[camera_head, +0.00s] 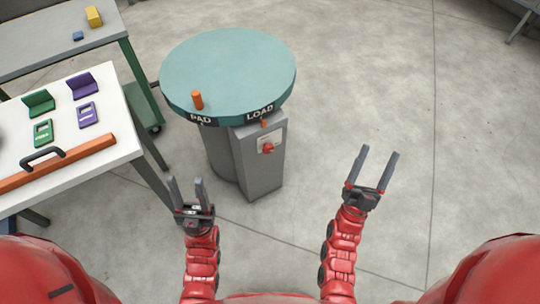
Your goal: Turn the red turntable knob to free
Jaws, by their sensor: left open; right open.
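The red turntable knob (268,148) sits on a light plate on the front of the grey pedestal (258,172). Its setting is too small to read. Above it is the round teal turntable (230,65), with the labels PAD and LOAD on its rim and an orange peg (197,99) standing near its front edge. My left gripper (187,184) is open and empty, in front of the pedestal and lower left of the knob. My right gripper (379,165) is open and empty, well to the right of the knob. Neither touches anything.
A white table (75,165) at left holds green and purple brackets and cards, and an orange bar (75,160) with a black handle. Behind it, a grey table (55,45) carries a yellow block (94,16) and a small blue block (78,36). The floor right of the pedestal is clear.

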